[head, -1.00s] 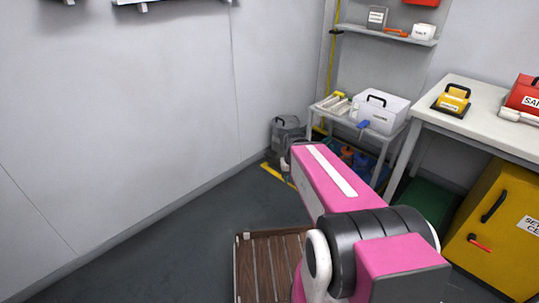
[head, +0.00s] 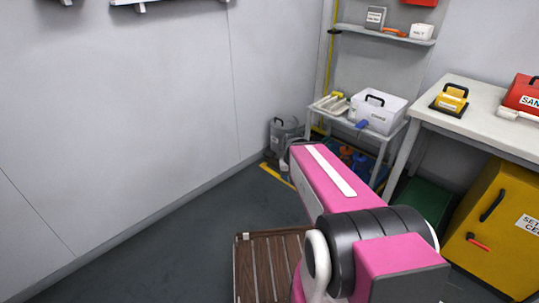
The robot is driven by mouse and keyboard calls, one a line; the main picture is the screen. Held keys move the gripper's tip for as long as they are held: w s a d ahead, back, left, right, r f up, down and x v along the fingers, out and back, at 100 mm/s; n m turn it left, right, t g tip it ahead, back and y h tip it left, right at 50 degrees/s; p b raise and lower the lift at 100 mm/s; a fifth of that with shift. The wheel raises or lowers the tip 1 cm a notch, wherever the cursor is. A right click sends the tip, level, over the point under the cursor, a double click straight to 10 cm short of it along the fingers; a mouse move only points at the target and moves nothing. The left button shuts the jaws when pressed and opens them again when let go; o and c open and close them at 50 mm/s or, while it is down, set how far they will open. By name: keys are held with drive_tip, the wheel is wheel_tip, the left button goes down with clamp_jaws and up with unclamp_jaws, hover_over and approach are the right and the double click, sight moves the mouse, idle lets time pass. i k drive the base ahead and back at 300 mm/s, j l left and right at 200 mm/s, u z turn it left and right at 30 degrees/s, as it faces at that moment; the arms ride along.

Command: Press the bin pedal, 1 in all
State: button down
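A grey bin (head: 284,135) with a dark handle on its lid stands on the floor in the far corner, left of a small side table. Its lid looks shut. A yellow floor marking runs in front of it. Its pedal cannot be made out at this size. My pink arm reaches from the lower right toward the corner, and its far end is beside the bin's lower right side in the picture. My gripper is hidden behind the arm, so its fingers do not show. I cannot tell whether anything touches the pedal.
The side table (head: 335,116) holds a white box (head: 378,110). Blue items sit beneath it. A white workbench (head: 480,115) and a yellow cabinet (head: 500,232) stand at the right. A brown slatted pallet (head: 262,268) lies in front. The floor (head: 190,225) at the left is clear.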

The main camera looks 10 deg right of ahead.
sight(268, 154)
drive_tip(key=i, duration=0.55)
drive_tip(key=i+l, duration=0.15)
drive_tip(key=i, duration=0.4)
drive_tip(key=j+u, duration=0.05)
